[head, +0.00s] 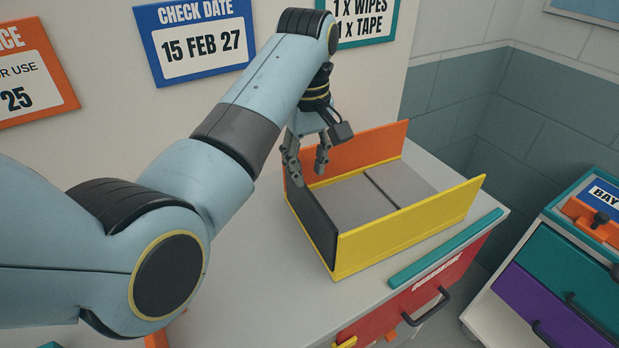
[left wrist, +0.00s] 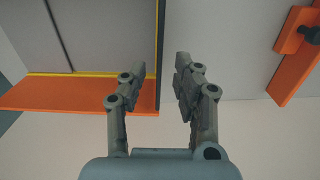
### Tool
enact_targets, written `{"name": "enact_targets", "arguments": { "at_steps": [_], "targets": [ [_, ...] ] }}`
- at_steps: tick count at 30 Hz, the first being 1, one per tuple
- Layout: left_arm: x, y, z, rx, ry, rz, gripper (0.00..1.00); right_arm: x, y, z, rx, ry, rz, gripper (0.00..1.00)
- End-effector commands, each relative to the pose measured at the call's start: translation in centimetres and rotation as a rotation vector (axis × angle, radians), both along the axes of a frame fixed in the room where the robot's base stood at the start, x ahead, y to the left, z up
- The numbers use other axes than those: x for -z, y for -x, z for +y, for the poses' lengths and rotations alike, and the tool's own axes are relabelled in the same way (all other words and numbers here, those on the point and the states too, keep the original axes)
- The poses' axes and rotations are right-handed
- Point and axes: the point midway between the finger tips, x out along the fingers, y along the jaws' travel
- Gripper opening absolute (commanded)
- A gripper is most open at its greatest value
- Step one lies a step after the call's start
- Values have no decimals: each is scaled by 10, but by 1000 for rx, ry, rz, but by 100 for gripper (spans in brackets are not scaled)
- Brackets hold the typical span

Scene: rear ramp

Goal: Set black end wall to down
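The black end wall (head: 313,222) stands upright at the left end of a shallow box on the cabinet top. In the left wrist view it shows edge-on as a thin dark strip (left wrist: 160,50). My left gripper (head: 308,168) is open and empty, pointing down near the wall's far end, by the orange wall (head: 362,149). In the left wrist view the strip's line runs between the two fingers of the gripper (left wrist: 158,78). Whether the fingers touch the wall cannot be told. My right gripper is in neither view.
The box has a yellow front wall (head: 410,228) and a grey floor (head: 350,200). A teal strip (head: 445,248) lies along the cabinet's front edge. An orange part with a dark knob (left wrist: 298,42) lies to the right in the left wrist view. A drawer unit (head: 560,280) stands at right.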

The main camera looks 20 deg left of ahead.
Motion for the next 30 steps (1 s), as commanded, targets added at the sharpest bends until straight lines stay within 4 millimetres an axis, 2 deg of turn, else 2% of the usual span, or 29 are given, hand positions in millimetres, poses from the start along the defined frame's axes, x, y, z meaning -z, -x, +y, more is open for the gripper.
{"name": "enact_targets", "arguments": {
  "at_steps": [5, 9, 13, 17, 21, 24, 30],
  "targets": [
    [11, 1, 0, 1, 0, 4, 31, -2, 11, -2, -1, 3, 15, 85],
    [35, 1, 0, 1, -1, 4, 31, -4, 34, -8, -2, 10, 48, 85],
    [62, 1, 0, 1, -1, 4, 31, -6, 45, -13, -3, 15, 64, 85],
    [85, 1, 0, 1, 0, 3, 31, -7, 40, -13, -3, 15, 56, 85],
    [101, 1, 0, 0, 1, 1, 31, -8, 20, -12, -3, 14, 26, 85],
    [107, 1, 0, 0, 1, -1, 31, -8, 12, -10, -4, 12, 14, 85],
    [108, 1, 0, 0, 0, -1, 31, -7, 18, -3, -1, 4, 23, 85]
  ]
}}
